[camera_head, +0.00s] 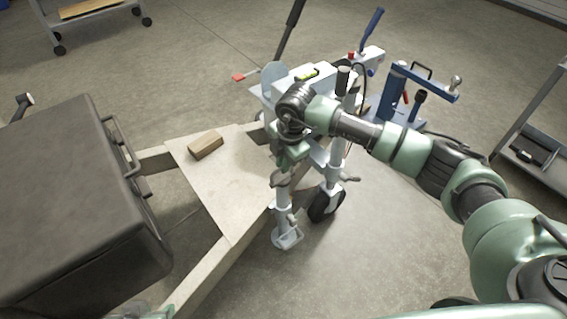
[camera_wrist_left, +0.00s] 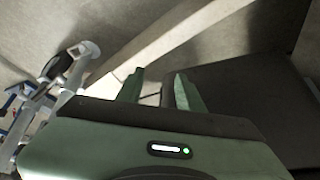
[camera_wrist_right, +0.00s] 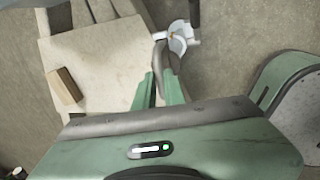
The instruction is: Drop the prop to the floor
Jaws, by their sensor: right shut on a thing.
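The prop (camera_head: 284,218) is a light grey upright leg with a flat foot plate, beside the trailer frame's right side. Its foot is close to the floor; I cannot tell whether it touches. My right gripper (camera_head: 286,162) reaches the prop's upper part from above. In the right wrist view its fingers (camera_wrist_right: 161,90) are shut on a grey curved handle (camera_wrist_right: 160,58) by the prop, whose foot (camera_wrist_right: 180,38) shows beyond. My left gripper (camera_wrist_left: 160,90) is open and empty in its wrist view, over the frame. In the head view only a bit of my left arm shows at the bottom.
A wooden block (camera_head: 205,145) lies on the frame's flat plate (camera_head: 225,190). A jockey wheel (camera_head: 326,203) stands right of the prop. A large dark box (camera_head: 75,200) sits at left. A blue tool stand (camera_head: 392,95) is behind.

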